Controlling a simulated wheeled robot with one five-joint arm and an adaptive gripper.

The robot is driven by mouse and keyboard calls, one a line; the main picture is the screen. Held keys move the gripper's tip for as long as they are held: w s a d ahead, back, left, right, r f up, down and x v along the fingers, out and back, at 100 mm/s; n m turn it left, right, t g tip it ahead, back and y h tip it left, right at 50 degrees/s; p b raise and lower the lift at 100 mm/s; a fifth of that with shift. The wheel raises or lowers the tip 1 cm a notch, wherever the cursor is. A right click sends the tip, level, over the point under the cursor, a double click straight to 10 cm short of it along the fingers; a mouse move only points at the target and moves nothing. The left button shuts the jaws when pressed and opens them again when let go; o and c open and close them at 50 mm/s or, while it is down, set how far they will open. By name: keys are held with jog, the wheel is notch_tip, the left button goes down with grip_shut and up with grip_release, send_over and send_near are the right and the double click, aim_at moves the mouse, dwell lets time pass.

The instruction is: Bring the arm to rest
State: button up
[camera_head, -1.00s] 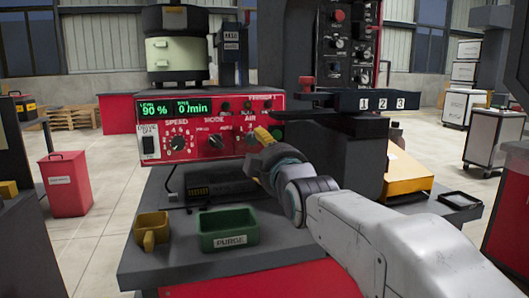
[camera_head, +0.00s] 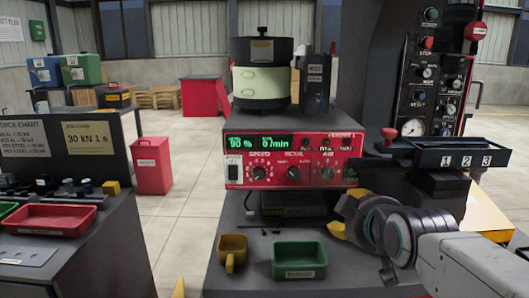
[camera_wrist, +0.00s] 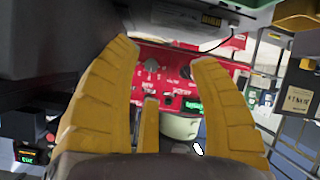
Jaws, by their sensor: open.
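My gripper (camera_head: 345,215) is in front of the right part of the red control panel (camera_head: 292,158), above the grey bench. In the wrist view its yellow fingers (camera_wrist: 172,85) are spread apart with nothing between them. The red panel (camera_wrist: 165,62) shows beyond the fingers there, turned over. My arm reaches in from the lower right of the head view. The fingertips are partly blurred against the panel in the head view.
A green bin (camera_head: 299,262) and a yellow scoop-like cup (camera_head: 232,253) stand on the bench left of my gripper. A black tray marked 1 2 3 (camera_head: 470,156) is close above my arm at right. A red tray (camera_head: 46,219) lies on the left bench.

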jog(key=s+r+m+g+p, duration=0.2)
jog(key=s+g+p, duration=0.2)
jog(key=s+p, duration=0.6)
jog(key=s+r+m+g+p, duration=0.3)
jog(key=s+g+p, duration=0.2)
jog(key=s+p, duration=0.6)
jog(key=shift+s+m, duration=0.3)
jog(key=shift+s, duration=1.05)
